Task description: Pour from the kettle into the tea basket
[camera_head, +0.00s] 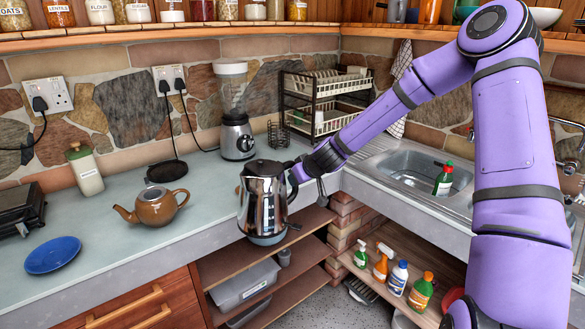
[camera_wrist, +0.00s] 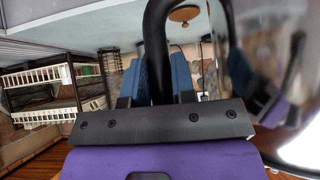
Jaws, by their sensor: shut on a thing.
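The shiny metal kettle (camera_head: 264,198) is upright at the counter's front edge, off the round black power base (camera_head: 167,172). My gripper (camera_head: 302,172) is shut on its black handle (camera_wrist: 158,40) from the right. In the wrist view the blue fingertips (camera_wrist: 182,76) lie either side of the handle, with the kettle's body (camera_wrist: 285,110) at the right.
A blue plate (camera_head: 52,255) and a lidded jar (camera_head: 85,170) lie left of the teapot. A blender (camera_head: 236,130) and dish rack (camera_head: 320,103) stand behind the kettle. The sink (camera_head: 405,172) is at the right.

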